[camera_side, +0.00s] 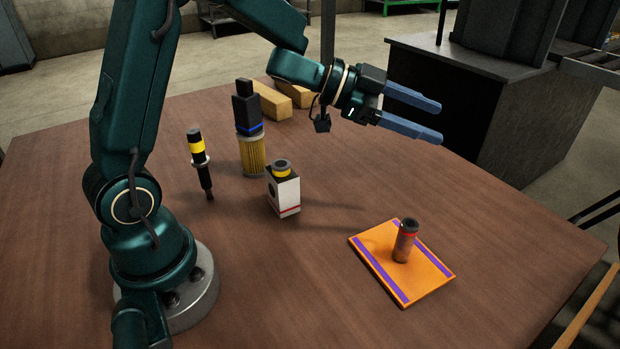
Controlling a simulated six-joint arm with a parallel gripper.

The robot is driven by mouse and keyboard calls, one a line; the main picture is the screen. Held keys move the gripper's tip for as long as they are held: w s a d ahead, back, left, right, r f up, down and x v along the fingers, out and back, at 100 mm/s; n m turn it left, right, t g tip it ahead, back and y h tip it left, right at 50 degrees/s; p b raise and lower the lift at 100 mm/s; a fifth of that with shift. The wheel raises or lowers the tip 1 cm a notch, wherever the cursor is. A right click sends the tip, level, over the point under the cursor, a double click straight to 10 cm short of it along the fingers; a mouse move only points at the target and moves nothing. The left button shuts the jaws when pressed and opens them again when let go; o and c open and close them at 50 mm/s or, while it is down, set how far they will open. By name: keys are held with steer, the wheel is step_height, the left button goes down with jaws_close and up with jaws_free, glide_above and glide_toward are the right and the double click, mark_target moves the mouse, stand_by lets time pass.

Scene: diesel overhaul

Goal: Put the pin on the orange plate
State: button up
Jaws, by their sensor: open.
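The orange plate (431,276) with purple stripes lies flat on the table at the right front. A small dark brown cylinder with a red band, which looks like the pin (404,243), stands upright on the plate. My gripper (427,122) is open and empty, with its two blue fingers pointing right. It is above and behind the plate, well clear of the pin.
A white box with a yellow-banded dark top (284,190), a yellow filter with a black part on top (251,150) and a black injector-like part with a yellow band (201,165) stand left of the plate. Wooden blocks (287,93) lie behind. The right table is clear.

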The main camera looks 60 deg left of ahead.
steer(key=s+a+r+n+t+y, duration=0.2)
steer(key=s+a+r+n+y, duration=0.35)
steer(key=a+n+y, duration=0.45)
steer(key=s+d+f+n+g, duration=0.1)
steer(key=s+d+f+g, duration=0.2)
steer(key=s, duration=0.6)
steer(key=s+d+f+g+h, duration=0.1)
steer(key=s+d+f+g, duration=0.2)
steer(key=s, duration=0.7)
step_height(320, 180, down, 3)
steer(key=shift+d+r+n+g, duration=0.2)
steer(key=shift+d+n+g, duration=0.2)
steer(key=shift+g, duration=0.4)
